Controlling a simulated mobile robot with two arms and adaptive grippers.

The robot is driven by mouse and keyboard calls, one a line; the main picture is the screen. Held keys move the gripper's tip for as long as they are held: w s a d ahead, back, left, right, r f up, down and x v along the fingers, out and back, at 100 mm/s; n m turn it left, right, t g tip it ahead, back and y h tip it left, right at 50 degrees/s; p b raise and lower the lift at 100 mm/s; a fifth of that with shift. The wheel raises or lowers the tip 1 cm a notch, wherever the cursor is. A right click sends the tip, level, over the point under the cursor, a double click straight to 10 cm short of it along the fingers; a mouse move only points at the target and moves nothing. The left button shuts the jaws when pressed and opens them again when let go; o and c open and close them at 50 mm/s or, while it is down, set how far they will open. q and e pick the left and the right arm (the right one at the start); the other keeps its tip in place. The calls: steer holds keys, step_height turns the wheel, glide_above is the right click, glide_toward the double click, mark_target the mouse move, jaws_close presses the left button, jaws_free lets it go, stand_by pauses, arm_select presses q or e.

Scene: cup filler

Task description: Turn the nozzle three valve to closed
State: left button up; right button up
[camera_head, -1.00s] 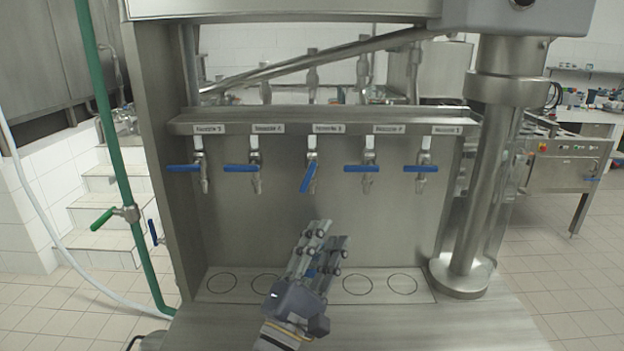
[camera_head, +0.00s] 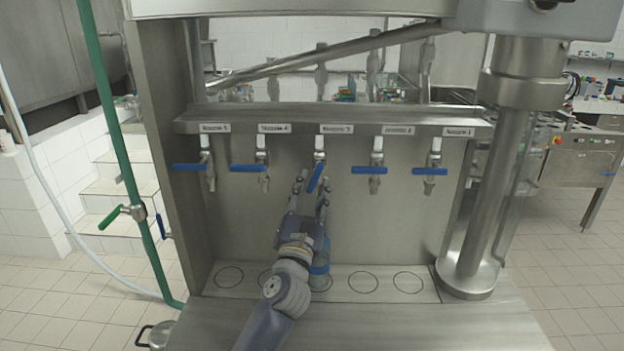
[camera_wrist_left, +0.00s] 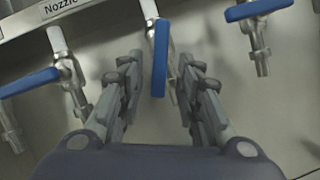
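The nozzle three valve is the middle one in the row, with a blue handle (camera_head: 316,178) that hangs down at a slant, unlike the level handles beside it. In the left wrist view this handle (camera_wrist_left: 161,58) points down between the fingers. My left gripper (camera_head: 311,184) is open, with one finger on each side of the handle, and no contact shows. The gripper also shows in the left wrist view (camera_wrist_left: 159,80). A clear bluish cup (camera_head: 320,274) stands under nozzle three, partly hidden by my left arm. My right gripper is not in view.
Level blue handles flank it, one to the left (camera_head: 248,168) and one to the right (camera_head: 369,170). A labelled steel shelf (camera_head: 460,128) runs above the nozzles. A thick steel column (camera_head: 490,190) stands at the right. The counter front (camera_head: 420,325) is clear.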

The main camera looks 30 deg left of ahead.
arm_select(q)
steer(key=shift+w+a+r, duration=0.25)
steer(key=shift+w+r, duration=0.05)
steer(key=shift+w, duration=0.2)
jaws_close()
